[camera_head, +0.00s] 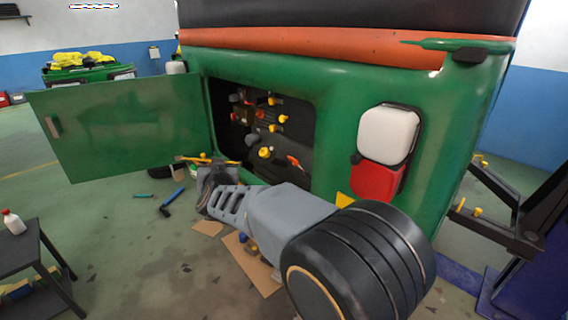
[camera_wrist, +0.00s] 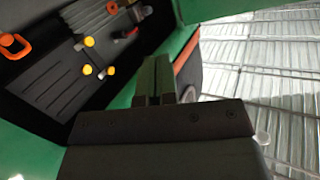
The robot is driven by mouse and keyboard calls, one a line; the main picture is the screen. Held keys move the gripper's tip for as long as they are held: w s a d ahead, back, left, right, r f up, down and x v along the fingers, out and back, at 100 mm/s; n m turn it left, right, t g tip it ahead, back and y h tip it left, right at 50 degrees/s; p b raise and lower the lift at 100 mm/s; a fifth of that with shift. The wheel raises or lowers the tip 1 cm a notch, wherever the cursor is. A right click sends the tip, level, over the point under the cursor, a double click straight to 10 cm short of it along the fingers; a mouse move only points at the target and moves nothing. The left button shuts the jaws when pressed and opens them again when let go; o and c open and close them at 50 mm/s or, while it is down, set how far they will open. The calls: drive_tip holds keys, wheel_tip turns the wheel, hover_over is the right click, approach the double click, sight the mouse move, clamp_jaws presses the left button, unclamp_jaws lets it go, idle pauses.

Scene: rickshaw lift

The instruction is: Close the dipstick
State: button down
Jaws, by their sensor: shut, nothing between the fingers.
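An orange ring-shaped handle, which looks like the dipstick handle (camera_head: 295,162), shows low at the right of the open engine bay (camera_head: 308,125). An orange loop handle also shows at the left edge of the wrist view (camera_wrist: 13,45); whether it is seated cannot be told. My gripper (camera_wrist: 153,78) is shut and empty. In the wrist view its fingers stand beside the bay's edge, apart from the orange handle. In the head view my arm reaches across from the lower right, with its end just below and left of the bay; the fingertips are hard to make out.
Several yellow caps (camera_wrist: 84,70) sit in the bay. The green door (camera_head: 125,128) stands open at the left. A white and red lamp (camera_head: 388,135) is on the right of the green body. Tools and cardboard lie on the floor. A dark table (camera_head: 30,245) stands at lower left.

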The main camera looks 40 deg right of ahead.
drive_tip(key=d+m+g+h, duration=0.2)
drive_tip(key=d+m+h, duration=0.2)
drive_tip(key=d+h, duration=0.25)
drive_tip(key=m+g+h, duration=0.5)
drive_tip(key=g+h, duration=0.2)
drive_tip(key=g, duration=0.2)
approach(294, 160)
drive_tip(key=w+d+r, duration=0.3)
drive_tip(key=d+r, duration=0.1)
drive_tip(key=d, duration=0.1)
drive_tip(key=shift+w+d+f+p, duration=0.1)
drive_tip(key=shift+d+f+p, duration=0.35)
drive_tip(key=shift+d+f, duration=0.3)
